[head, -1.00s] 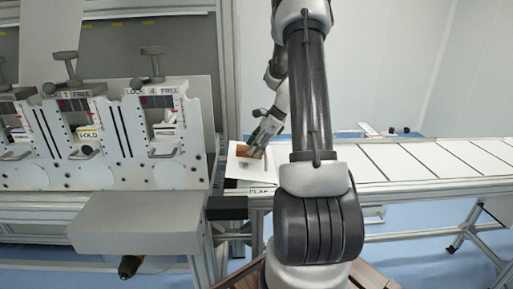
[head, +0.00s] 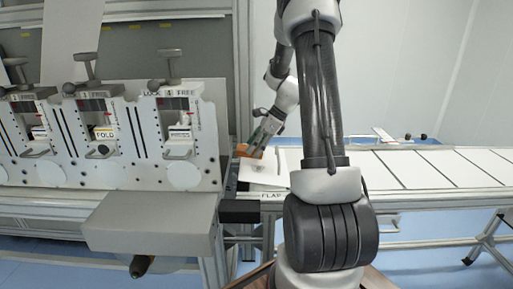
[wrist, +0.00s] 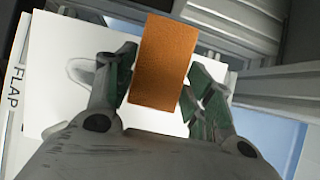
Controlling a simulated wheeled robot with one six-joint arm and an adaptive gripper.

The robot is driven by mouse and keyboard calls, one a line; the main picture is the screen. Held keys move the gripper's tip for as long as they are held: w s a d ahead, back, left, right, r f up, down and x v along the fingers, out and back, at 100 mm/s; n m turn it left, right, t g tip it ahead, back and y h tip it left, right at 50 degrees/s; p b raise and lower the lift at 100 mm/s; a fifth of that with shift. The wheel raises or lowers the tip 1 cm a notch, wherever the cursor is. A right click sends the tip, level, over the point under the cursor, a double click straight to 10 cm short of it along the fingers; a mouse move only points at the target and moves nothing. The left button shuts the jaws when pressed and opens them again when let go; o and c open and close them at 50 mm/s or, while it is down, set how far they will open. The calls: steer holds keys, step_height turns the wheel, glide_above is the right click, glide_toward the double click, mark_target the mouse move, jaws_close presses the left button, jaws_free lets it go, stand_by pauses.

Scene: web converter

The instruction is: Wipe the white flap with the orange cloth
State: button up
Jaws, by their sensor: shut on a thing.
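The orange cloth (head: 248,151) is a flat rectangular piece held by my gripper (head: 258,140) at the far left edge of the white flap (head: 270,175). In the wrist view the cloth (wrist: 160,55) sits between the two green-lined fingers of my gripper (wrist: 160,85), which is shut on it. The flap (wrist: 65,50) lies under and to the left of the cloth. A faint grey mark (wrist: 82,72) shows on the flap beside the left finger. I cannot tell whether the cloth touches the flap.
A panel with levers and knobs (head: 110,145) stands left of the flap. A grey box (head: 150,222) juts out in front of it. A white conveyor table (head: 410,168) runs to the right. Metal rails (wrist: 240,45) lie just beyond the cloth.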

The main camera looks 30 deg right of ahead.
steer(key=shift+s+d+r, duration=0.1)
steer(key=shift+d+r, duration=0.05)
steer(key=shift+r, duration=0.8)
steer(key=shift+s+d+r, duration=0.1)
steer(key=shift+r, duration=0.85)
steer(key=shift+s+d+r, duration=0.1)
steer(key=shift+d+r, duration=0.05)
steer(key=shift+r, duration=0.8)
steer(key=shift+s+d+r, duration=0.1)
steer(key=shift+d+r, duration=0.05)
steer(key=shift+r, duration=0.6)
steer(key=shift+s+d+r, duration=0.1)
steer(key=shift+r, duration=0.65)
